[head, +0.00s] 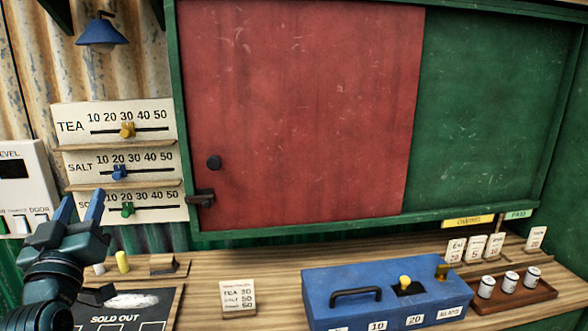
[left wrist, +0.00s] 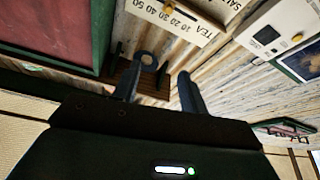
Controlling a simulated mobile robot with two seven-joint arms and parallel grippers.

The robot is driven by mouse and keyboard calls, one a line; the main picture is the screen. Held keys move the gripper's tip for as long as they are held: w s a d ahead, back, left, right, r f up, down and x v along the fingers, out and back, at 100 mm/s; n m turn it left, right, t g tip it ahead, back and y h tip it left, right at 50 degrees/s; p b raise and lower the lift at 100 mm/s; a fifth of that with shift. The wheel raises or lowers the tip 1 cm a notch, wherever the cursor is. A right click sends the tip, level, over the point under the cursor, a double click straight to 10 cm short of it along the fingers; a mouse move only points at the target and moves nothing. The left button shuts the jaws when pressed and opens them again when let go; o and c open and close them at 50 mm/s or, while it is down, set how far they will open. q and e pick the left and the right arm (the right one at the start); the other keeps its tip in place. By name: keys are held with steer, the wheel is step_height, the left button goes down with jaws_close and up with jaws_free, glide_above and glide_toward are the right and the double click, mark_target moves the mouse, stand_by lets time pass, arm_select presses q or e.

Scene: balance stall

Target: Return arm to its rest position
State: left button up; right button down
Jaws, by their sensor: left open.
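My left gripper (head: 82,208) is open and empty at the lower left of the head view, its two blue fingers pointing up. It is in front of the lower slider boards, and its fingers cover part of the lowest one. In the left wrist view the two fingers (left wrist: 168,82) stand apart with nothing between them. The TEA slider board (head: 112,121) has a yellow knob near 30. The SALT slider board (head: 120,167) has a blue knob near 20. The lowest slider board (head: 150,207) has a green knob. My right gripper does not show.
A red panel (head: 300,110) with a black knob and latch covers the left of the green hatch. A blue cash box (head: 385,290), price card (head: 238,297), SOLD OUT board (head: 130,308) and tray of small jars (head: 540,292) stand on the wooden counter (head: 270,262). A blue lamp (head: 102,33) hangs upper left.

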arm_select(q)
steer(key=d+f+m+g+h, duration=0.25)
steer(key=d+f, duration=0.25)
steer(key=f, duration=0.5)
steer(key=d+f+m+g+h, duration=0.2)
steer(key=d+f+m+h, duration=0.15)
steer(key=d+f, duration=0.45)
steer(key=s+d+f+m+g+h, duration=0.1)
steer(key=s+d+f+g, duration=0.1)
steer(key=s+f, duration=0.4)
steer(key=s+d+f+m+g+h+p, duration=0.1)
steer(key=s+d+f+g+h, duration=0.1)
steer(key=s+d+f, duration=0.3)
steer(key=s+d+f+m+g+h, duration=0.1)
steer(key=s+d+f, duration=0.3)
steer(key=f, duration=0.7)
steer(key=s+g, duration=0.1)
steer(key=s, duration=0.1)
steer(key=shift+s+f+m+h, duration=0.3)
steer(key=shift+s+f, duration=0.05)
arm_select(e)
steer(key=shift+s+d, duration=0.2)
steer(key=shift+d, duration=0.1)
arm_select(q)
steer(key=shift+d, duration=0.1)
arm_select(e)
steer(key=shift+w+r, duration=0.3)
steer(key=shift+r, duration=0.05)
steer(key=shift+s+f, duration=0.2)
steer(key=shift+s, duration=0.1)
